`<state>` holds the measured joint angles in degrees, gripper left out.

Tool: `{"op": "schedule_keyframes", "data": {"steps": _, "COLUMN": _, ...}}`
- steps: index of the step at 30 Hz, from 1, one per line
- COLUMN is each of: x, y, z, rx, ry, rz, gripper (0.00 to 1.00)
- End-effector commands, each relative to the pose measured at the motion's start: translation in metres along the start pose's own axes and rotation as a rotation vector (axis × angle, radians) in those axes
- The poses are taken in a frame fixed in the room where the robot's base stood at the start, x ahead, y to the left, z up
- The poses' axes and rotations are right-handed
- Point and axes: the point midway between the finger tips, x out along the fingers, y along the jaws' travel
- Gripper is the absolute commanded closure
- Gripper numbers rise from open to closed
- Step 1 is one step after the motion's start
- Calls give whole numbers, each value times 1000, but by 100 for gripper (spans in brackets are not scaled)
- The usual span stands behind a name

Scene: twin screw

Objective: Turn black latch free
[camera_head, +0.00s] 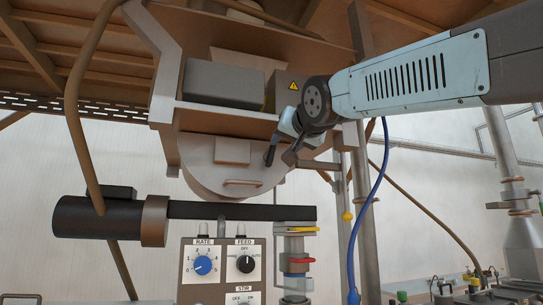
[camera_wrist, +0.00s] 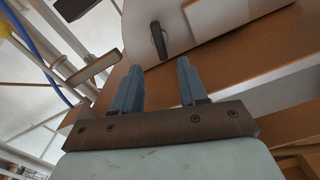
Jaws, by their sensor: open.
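The black latch (camera_wrist: 158,41) is a small dark bar on the pale round door (camera_wrist: 205,22) in the wrist view. In the head view the latch (camera_head: 270,155) shows at the upper right of the round door (camera_head: 215,178), partly crowded by my fingers. My gripper (camera_wrist: 157,64) is open and empty. Its two blue-grey fingers point at the latch, one on each side in the picture, with the latch beyond the tips. In the head view my gripper (camera_head: 281,147) is close to the latch; I cannot tell whether it touches.
A brown ledge (camera_head: 225,120) runs above the door. A handle (camera_head: 242,182) sits low on the door. A blue cable (camera_head: 376,190) hangs below my arm beside metal posts. A control panel (camera_head: 222,268) and a dark horizontal tube (camera_head: 240,211) stand below.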

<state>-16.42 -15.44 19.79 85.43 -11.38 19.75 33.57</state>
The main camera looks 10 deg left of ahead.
Motion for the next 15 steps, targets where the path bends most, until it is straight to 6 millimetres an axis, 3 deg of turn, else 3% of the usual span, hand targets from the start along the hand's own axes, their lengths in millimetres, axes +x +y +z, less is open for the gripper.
{"op": "schedule_keyframes", "data": {"steps": 15, "x": 80, "y": 2, "z": 1, "rx": 0, "ry": -2, "rz": 3, "gripper": 57}}
